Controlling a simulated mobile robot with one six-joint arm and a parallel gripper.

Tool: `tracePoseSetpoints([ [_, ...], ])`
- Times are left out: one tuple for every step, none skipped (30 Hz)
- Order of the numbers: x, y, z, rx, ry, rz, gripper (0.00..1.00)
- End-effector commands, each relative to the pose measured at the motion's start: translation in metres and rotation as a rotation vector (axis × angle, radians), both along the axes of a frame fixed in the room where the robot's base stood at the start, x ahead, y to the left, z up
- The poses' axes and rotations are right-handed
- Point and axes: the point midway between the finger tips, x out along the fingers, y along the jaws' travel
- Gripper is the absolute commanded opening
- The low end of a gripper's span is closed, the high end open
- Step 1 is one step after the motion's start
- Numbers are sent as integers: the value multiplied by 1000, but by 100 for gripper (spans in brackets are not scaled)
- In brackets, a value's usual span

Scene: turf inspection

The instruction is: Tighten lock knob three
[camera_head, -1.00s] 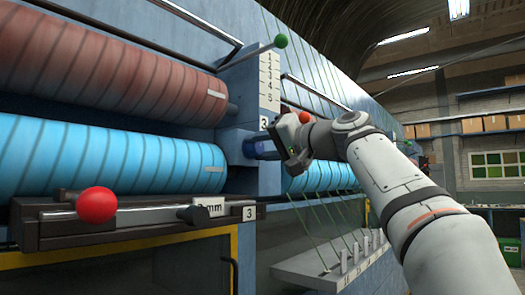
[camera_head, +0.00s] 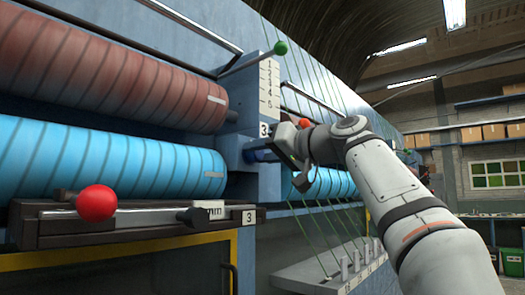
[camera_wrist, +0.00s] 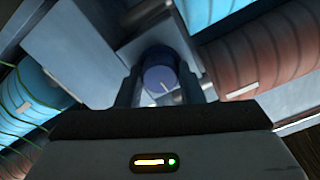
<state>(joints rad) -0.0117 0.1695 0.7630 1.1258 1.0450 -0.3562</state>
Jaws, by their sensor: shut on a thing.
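Lock knob three is a blue round knob (camera_head: 260,155) on the blue-grey bracket, just below a white label "3" (camera_head: 264,129). My gripper (camera_head: 281,151) reaches it from the right and is shut on it, hiding part of it in the head view. In the wrist view the knob (camera_wrist: 160,78) sits between the two dark fingers of my gripper (camera_wrist: 165,90). A pale line on its face points down and slightly right.
A red roller (camera_head: 120,70) and a light-blue roller (camera_head: 110,160) lie left of the bracket. A green-balled lever (camera_head: 281,47) stands above. A red ball handle (camera_head: 97,203) is on the front rail. Green threads run to a pegged shelf (camera_head: 310,272) below.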

Motion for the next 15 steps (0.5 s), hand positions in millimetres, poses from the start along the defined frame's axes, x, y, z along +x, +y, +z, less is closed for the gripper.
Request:
tracePoseSetpoints([
  [-3, 0, 4, 4, -8, -1, 11],
  [-3, 0, 4, 4, -8, -1, 11],
  [-2, 0, 4, 5, -8, -1, 11],
  [-2, 0, 4, 4, -7, 0, 11],
  [-2, 0, 4, 4, -7, 0, 35],
  [-2, 0, 4, 4, -7, 0, 38],
  [-2, 0, 4, 4, -7, 0, 41],
  [-2, 0, 3, 4, -6, 0, 43],
  [-2, 0, 3, 3, -5, 0, 46],
  [-2, 0, 3, 3, -5, 0, 49],
  [-1, 0, 2, 3, -4, 0, 51],
  [-1, 0, 2, 2, -3, 0, 55],
  [-1, 0, 2, 3, -2, 0, 56],
  [-1, 0, 1, 2, -1, 0, 56],
  [-1, 0, 1, 2, -1, 0, 56],
])
